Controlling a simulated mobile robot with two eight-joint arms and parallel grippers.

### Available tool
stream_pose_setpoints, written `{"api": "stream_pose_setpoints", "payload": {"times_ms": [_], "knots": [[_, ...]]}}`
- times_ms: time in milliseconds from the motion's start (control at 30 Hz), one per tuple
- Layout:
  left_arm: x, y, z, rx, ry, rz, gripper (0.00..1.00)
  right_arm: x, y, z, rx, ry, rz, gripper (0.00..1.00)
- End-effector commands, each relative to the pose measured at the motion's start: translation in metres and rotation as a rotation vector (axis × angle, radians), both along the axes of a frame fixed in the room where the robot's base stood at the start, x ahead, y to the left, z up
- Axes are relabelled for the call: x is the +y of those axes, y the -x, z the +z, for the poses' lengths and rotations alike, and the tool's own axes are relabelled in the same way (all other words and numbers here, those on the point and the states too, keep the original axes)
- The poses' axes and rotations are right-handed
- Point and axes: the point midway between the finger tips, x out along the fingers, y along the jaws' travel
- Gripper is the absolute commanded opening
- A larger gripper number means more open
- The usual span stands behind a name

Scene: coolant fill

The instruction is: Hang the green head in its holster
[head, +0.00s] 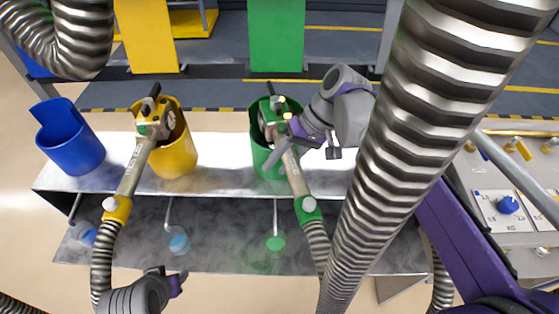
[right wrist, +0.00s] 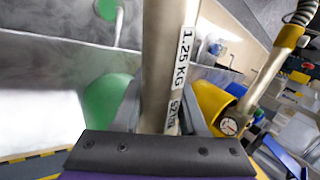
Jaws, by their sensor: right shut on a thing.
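The green head (head: 295,178) has a grey tube with a green collar at its lower end and a hose below. Its green top end is at the mouth of the green holster (head: 266,162); I cannot tell whether it is seated. My right gripper (head: 285,146) is shut on the tube just below the top end. In the right wrist view the tube (right wrist: 166,65) stands between the fingers, with the green holster (right wrist: 103,104) behind and left. My left gripper (head: 178,284) is at the bottom edge, away from the head; its jaws are unclear.
The yellow head (head: 131,172) sits at the yellow holster (head: 178,158). The blue holster (head: 72,142) at the left looks empty. The holsters stand along a metal shelf (head: 222,180). Thick ribbed hoses (head: 425,110) cross the right side, before a panel with a blue knob (head: 507,205).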

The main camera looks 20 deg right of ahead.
Motion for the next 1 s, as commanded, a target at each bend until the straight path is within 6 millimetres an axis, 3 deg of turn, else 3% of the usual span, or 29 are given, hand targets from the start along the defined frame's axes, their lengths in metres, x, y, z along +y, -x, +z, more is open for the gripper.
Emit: {"api": "stream_pose_setpoints", "payload": {"times_ms": [133,167,300,367,733,1000], "knots": [[0.0,0.001,-0.002,0.001,0.0,0.0,0.5,0.0,0.0,-0.004,0.0,0.0,0.0,0.0],[0.0,0.001,-0.002,0.001,0.0,0.0,0.5,0.0,0.0,-0.004,0.0,0.0,0.0,0.43],[0.0,0.0,-0.002,0.001,0.0,0.0,0.5,0.0,0.0,-0.003,0.0,0.0,0.0,0.68],[0.0,0.0,-0.002,0.001,0.0,0.0,0.5,0.0,0.0,-0.003,0.0,0.0,0.0,0.76],[0.0,0.0,-0.001,0.0,0.0,0.0,0.5,-0.004,0.0,0.002,0.001,0.002,-0.002,0.76],[0.0,-0.001,0.003,-0.001,0.0,0.0,0.5,-0.032,0.0,0.043,0.0,0.001,-0.004,0.76]]}}
